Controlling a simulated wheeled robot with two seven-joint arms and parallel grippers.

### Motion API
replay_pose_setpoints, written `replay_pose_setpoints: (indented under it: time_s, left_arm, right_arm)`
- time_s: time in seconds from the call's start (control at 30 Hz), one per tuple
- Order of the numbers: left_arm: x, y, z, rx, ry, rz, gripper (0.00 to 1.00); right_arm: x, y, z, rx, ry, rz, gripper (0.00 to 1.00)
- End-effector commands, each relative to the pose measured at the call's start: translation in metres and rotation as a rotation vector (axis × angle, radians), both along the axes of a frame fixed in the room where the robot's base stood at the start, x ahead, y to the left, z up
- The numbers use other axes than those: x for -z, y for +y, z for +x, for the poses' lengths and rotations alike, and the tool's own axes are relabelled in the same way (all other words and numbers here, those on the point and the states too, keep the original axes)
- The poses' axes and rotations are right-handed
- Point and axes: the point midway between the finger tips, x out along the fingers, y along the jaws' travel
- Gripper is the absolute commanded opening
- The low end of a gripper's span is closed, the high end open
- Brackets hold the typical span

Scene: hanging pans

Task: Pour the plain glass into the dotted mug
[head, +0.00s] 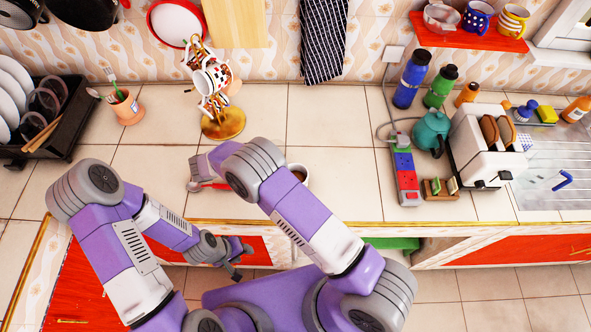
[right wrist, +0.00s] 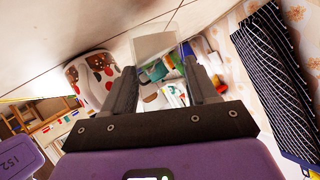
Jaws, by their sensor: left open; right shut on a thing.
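My right gripper (right wrist: 160,68) is shut on a clear plain glass (right wrist: 155,42), held between its fingers in the right wrist view. How far the glass is tilted and what it holds I cannot tell. A white dotted mug (right wrist: 92,78) with red and brown dots stands just left of the fingers in that view, apart from the glass. In the head view a mug with dark contents (head: 298,172) shows behind my right forearm, mostly hidden; I cannot tell if it is the same mug. My left gripper (head: 238,268) is open and empty at the counter's front edge.
A mug tree (head: 224,122) with patterned mugs stands at the back. A dish rack (head: 62,138) and a brush cup (head: 126,107) are at left. A power strip (head: 404,172), teal kettle (head: 432,130) and toaster (head: 480,145) are at right. The middle right counter is clear.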

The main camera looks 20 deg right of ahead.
Motion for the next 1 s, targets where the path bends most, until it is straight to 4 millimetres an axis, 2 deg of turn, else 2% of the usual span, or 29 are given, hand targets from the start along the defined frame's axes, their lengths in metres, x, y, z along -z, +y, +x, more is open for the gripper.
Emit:
replay_pose_setpoints:
  time_s: [0.03, 0.07, 0.4, 0.63, 0.87, 1.0]
  left_arm:
    - [-0.009, 0.0, 0.0, 0.0, 0.0, 0.0, 0.43]
    - [-0.012, 0.0, 0.0, 0.0, 0.0, 0.0, 0.43]
    - [-0.024, 0.0, 0.0, 0.0, 0.0, 0.0, 0.43]
    - [-0.009, 0.0, 0.0, 0.0, 0.0, 0.0, 0.43]
    - [0.026, 0.0, 0.0, 0.0, 0.0, 0.0, 0.43]
    - [0.039, 0.0, 0.0, 0.0, 0.0, 0.0, 0.43]
  right_arm:
    - [-0.011, -0.001, -0.001, -0.002, -0.03, 0.012, 0.18]
    - [-0.014, -0.001, -0.003, -0.002, -0.046, 0.023, 0.18]
    - [-0.038, -0.008, -0.015, -0.003, -0.24, 0.129, 0.18]
    - [-0.044, -0.009, -0.017, -0.002, -0.372, 0.204, 0.18]
    - [-0.036, -0.008, -0.015, -0.004, -0.501, 0.278, 0.18]
    - [-0.046, -0.007, -0.015, -0.002, -0.584, 0.323, 0.18]
